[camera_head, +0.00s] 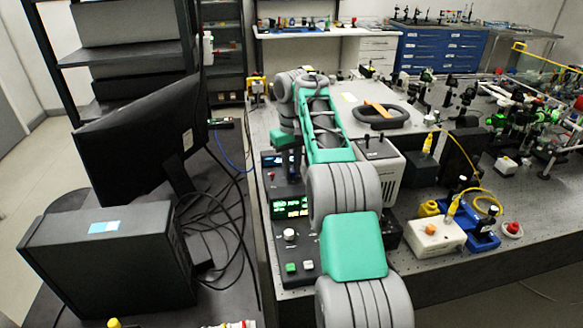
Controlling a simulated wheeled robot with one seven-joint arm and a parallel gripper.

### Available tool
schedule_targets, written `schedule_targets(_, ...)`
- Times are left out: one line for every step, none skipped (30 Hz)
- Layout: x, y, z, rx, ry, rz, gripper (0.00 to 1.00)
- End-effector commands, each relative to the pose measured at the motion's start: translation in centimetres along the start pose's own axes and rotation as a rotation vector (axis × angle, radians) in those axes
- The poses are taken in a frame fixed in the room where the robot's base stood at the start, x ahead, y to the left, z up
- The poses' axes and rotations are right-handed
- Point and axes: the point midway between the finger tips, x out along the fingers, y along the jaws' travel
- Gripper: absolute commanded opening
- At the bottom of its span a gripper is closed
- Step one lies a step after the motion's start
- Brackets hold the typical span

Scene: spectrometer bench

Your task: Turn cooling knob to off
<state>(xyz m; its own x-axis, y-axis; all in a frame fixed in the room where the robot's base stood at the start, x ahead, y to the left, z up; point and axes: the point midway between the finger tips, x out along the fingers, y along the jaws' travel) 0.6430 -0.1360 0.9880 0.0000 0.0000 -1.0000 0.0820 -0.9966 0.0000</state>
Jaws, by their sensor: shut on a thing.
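My gripper (288,168) points down over the front of the rear dark control unit (270,177), which has a small blue-lit display (271,160). Its jaws are shut at the unit's face, on what seems to be the cooling knob. The fingers and arm hide that knob, so its pointer and setting cannot be read. A nearer dark control unit (280,262) has a green-lit display (290,207), a pale round knob (290,235), a green button (291,267) and a white button (308,265). My arm covers the right side of both units.
A black monitor (135,125) and dark computer case (110,260) stand left, with loose black cables (220,225). Right of my arm are a light grey box (380,170), a white box with an orange knob (436,236) and dense optics (500,120).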

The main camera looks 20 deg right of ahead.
Motion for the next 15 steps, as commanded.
schedule_targets(-0.01, 0.03, 0.01, -0.041, -0.001, 0.000, 0.00)
schedule_targets(-0.01, 0.04, 0.01, -0.069, -0.001, 0.000, 0.00)
schedule_targets(-0.01, 0.04, 0.01, -0.107, -0.001, 0.000, 0.00)
schedule_targets(0.00, 0.04, 0.01, -0.136, -0.001, 0.000, 0.00)
schedule_targets(0.00, 0.05, 0.01, -0.164, -0.001, 0.000, 0.00)
schedule_targets(0.00, 0.05, 0.01, -0.202, -0.001, 0.000, 0.00)
schedule_targets(0.00, 0.06, 0.01, -0.231, -0.001, 0.000, 0.00)
schedule_targets(0.00, 0.07, 0.01, -0.259, -0.001, 0.000, 0.00)
schedule_targets(0.00, 0.07, 0.01, -0.298, -0.001, 0.000, 0.00)
schedule_targets(0.00, 0.07, 0.00, -0.327, -0.001, 0.000, 0.00)
schedule_targets(-0.01, 0.08, 0.00, -0.355, -0.001, 0.000, 0.00)
schedule_targets(-0.02, 0.09, 0.00, -0.392, -0.001, 0.000, 0.00)
schedule_targets(-0.03, 0.10, -0.01, -0.421, -0.001, 0.000, 0.00)
schedule_targets(-0.03, 0.10, -0.01, -0.450, -0.001, 0.000, 0.00)
schedule_targets(-0.04, 0.11, -0.01, -0.489, -0.001, 0.000, 0.00)
